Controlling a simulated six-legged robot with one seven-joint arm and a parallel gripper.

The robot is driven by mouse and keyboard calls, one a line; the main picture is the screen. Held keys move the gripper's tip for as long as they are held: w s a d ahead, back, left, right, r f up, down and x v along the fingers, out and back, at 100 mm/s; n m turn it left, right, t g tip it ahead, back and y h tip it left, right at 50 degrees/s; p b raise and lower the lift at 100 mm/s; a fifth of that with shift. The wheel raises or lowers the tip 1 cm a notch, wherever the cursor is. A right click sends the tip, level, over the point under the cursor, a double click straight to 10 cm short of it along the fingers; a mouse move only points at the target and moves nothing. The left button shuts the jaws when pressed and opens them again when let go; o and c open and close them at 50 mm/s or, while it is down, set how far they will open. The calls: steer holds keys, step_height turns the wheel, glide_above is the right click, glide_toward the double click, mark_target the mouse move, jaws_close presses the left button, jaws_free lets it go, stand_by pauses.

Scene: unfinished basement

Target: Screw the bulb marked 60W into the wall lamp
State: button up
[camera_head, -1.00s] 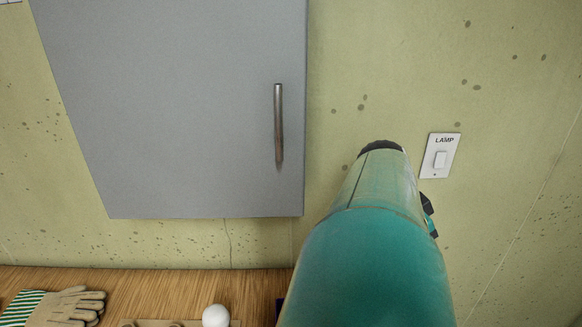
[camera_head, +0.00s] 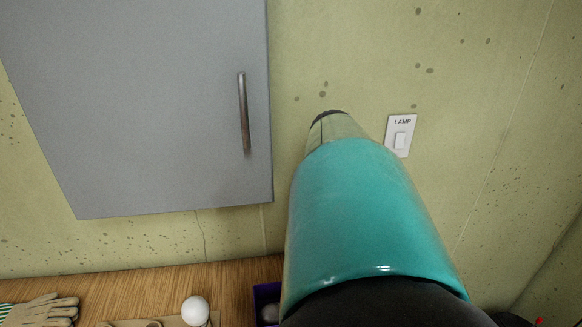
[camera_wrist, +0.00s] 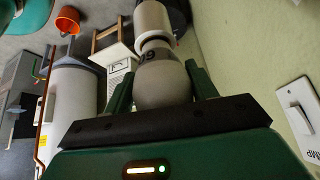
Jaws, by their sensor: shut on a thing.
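The bulb's neck end points away from the gripper, toward a white cylindrical lamp holder (camera_wrist: 152,18). They line up closely; I cannot tell whether the threads are engaged. In the head view my arm hides the gripper, held bulb and lamp. A second white bulb (camera_head: 195,310) stands on a wooden rack (camera_head: 140,323) on the bench.
A wall switch marked LAMP (camera_head: 399,135) is right of my arm. A grey cabinet (camera_head: 150,110) hangs at the left. On the wooden bench (camera_head: 120,288) are work gloves (camera_head: 45,310) and a dark purple box (camera_head: 262,292). The wrist view shows an orange bucket (camera_wrist: 68,20) farther off.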

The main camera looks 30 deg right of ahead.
steer(key=shift+o, duration=0.6)
steer(key=shift+s+a+f+m+g+y, duration=0.2)
steer(key=shift+s+m+g+y, duration=0.3)
steer(key=shift+m, duration=0.4)
steer(key=shift+m+g, duration=0.4)
steer(key=shift+m, duration=0.5)
steer(key=shift+c, duration=0.6)
steer(key=o, duration=1.1)
steer(key=shift+a, duration=0.15)
steer(key=o, duration=0.4)
steer(key=shift+s+a+r, duration=0.15)
steer(key=shift+s+a, duration=0.1)
steer(key=shift+o, duration=0.6)
steer(key=shift+w, duration=0.1)
steer(key=shift+w+d, duration=0.3)
steer(key=shift+s+a, duration=0.1)
steer(key=shift+s, duration=0.15)
steer(key=shift+w, duration=0.25)
steer(key=v, duration=1.1)
steer(key=shift+r, duration=0.4)
steer(key=shift+c, duration=0.9)
steer(key=shift+a, duration=0.15)
